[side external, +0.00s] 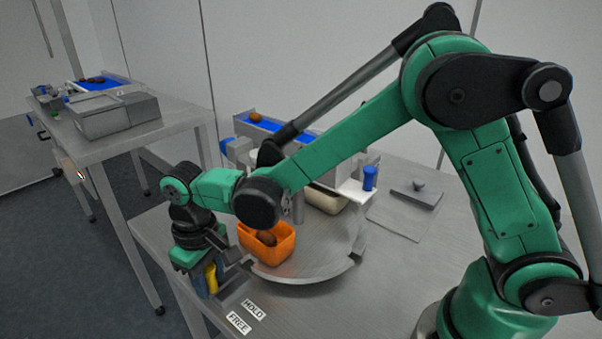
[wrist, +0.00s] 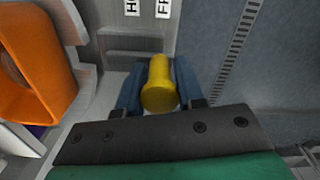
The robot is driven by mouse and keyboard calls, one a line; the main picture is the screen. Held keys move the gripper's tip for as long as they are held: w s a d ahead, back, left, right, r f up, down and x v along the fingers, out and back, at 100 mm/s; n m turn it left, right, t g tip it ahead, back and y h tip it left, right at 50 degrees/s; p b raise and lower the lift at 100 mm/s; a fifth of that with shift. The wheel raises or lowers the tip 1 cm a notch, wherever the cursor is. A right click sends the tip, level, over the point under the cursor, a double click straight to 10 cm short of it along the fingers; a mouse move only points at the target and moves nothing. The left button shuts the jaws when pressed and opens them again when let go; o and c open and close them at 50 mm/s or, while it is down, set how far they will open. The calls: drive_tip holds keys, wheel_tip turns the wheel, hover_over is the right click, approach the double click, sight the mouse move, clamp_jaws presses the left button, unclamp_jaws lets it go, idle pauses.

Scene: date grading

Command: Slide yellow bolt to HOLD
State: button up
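The yellow bolt (wrist: 160,84) stands between the two blue fingers of my gripper (wrist: 160,78) in the wrist view. Narrow gaps seem to show beside it, so the fingers look open around it. In the side view my gripper (side external: 207,279) points down at the table's near left edge, and part of the yellow bolt (side external: 211,278) shows there. The HOLD label (side external: 254,309) and FREE label (side external: 238,322) lie just right of it. In the wrist view the bolt lines up with the cut-off FREE label (wrist: 163,8); the HOLD label (wrist: 132,8) is left of that line.
An orange bin (side external: 280,250) holding a dark date (side external: 267,239) sits on a round turntable (side external: 310,272) close to my gripper. It also shows at the left of the wrist view (wrist: 38,65). A blue conveyor (side external: 290,131) runs behind. The floor drops away left of the table.

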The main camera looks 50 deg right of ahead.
sight(230, 275)
clamp_jaws()
idle(0.9)
drive_tip(key=shift+d, duration=1.8)
drive_tip(key=o, duration=0.6)
unclamp_jaws()
drive_tip(key=shift+o, duration=0.2)
drive_tip(key=shift+r, duration=0.1)
drive_tip(key=shift+r, duration=2.75)
